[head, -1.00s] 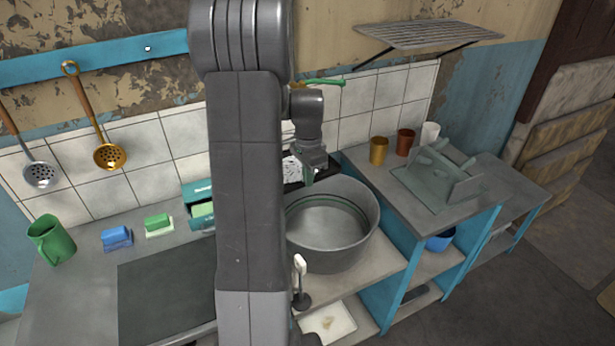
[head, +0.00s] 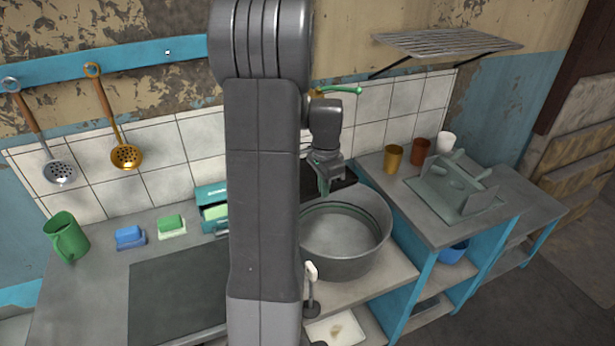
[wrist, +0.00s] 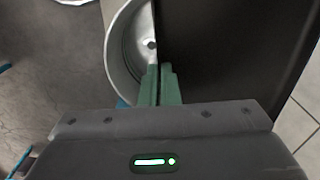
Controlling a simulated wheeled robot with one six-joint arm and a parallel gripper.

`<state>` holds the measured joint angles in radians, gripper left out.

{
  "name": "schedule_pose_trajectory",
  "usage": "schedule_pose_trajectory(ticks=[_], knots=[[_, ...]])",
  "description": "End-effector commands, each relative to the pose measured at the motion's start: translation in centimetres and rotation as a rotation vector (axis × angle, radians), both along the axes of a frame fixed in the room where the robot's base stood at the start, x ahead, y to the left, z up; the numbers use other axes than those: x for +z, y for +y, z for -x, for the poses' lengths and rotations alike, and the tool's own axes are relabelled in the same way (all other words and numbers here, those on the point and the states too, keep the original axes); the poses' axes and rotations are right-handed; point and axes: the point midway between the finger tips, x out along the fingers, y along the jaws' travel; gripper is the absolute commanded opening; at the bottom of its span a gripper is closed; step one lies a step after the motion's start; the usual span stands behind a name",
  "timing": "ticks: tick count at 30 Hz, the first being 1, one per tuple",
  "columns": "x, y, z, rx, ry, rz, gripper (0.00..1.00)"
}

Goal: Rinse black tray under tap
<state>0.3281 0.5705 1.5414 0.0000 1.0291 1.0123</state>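The black tray (wrist: 225,60) fills the right of the wrist view as a wide dark panel. My gripper (wrist: 158,72) is shut on its left edge, with one green finger on each side. In the head view the black tray (head: 342,184) shows only as a dark strip behind my gripper (head: 325,190); my arm hides much of it. The tray is at the back rim of the round grey basin (head: 345,268). The basin (wrist: 128,50) also shows in the wrist view, partly covered by the tray. The tap's green handle (head: 343,91) is by the tiled wall; its spout and any water are hidden.
Brown cups (head: 393,158), a white cup (head: 445,142) and a grey-green rack (head: 460,190) stand right of the basin. Sponges (head: 172,225) and a green jug (head: 67,238) are on the left. A wire shelf (head: 445,42) juts from the wall above.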

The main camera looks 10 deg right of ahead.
Motion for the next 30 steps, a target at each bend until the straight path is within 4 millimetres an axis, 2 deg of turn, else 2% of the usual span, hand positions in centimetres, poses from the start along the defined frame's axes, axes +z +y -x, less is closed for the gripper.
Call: schedule_pose_trajectory(ticks=[21,30], knots=[[0.0,3.8,4.4,0.002,-0.001,0.001,0.00],[0.0,4.5,5.3,0.000,-0.001,0.001,0.00]])
